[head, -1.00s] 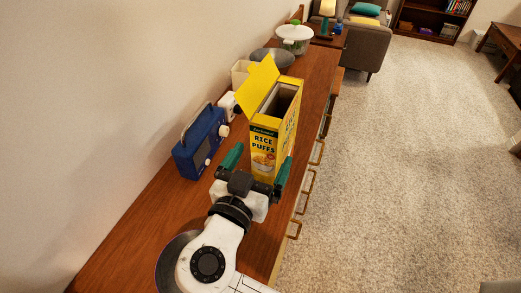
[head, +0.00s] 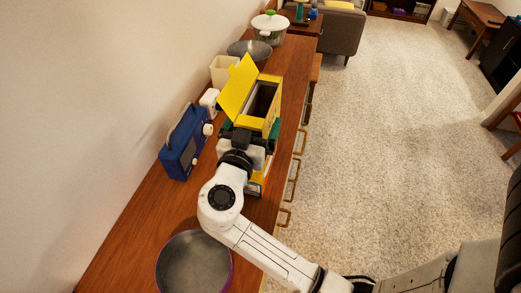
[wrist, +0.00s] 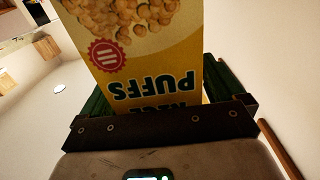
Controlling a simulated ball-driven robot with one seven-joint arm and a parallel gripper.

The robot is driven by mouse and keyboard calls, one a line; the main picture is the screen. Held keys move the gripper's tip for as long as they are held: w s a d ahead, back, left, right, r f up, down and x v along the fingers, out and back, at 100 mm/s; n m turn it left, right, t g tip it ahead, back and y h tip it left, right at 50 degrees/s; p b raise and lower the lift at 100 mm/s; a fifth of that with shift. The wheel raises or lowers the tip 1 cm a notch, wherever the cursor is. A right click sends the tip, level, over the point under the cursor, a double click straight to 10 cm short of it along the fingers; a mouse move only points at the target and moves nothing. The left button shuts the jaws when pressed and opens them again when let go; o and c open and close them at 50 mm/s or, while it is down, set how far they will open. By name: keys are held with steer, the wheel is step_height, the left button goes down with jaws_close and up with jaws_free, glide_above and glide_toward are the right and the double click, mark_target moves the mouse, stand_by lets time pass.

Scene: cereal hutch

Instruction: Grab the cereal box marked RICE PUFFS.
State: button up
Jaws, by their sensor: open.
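The yellow RICE PUFFS cereal box (head: 264,106) stands upright on the wooden hutch top in the head view, its top flap open. In the wrist view the box front (wrist: 150,60) fills the middle, with its lettering upside down. My gripper (head: 250,132) is at the near face of the box, with a green finger on either side of it. In the wrist view the open fingers (wrist: 160,105) flank the box. My wrist hides much of the box's front in the head view, and I cannot tell whether the fingers touch its sides.
A blue radio (head: 186,144) stands left of the box. A white canister (head: 210,101), a cream container (head: 223,70), a grey bowl (head: 250,51) and a lidded pot (head: 270,27) stand behind. A round metal pan (head: 194,264) lies in front. Drawer handles line the right edge.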

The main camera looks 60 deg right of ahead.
steer(key=shift+w+d, duration=0.1)
steer(key=shift+d, duration=0.25)
steer(key=shift+c, duration=0.2)
steer(key=c, duration=1.4)
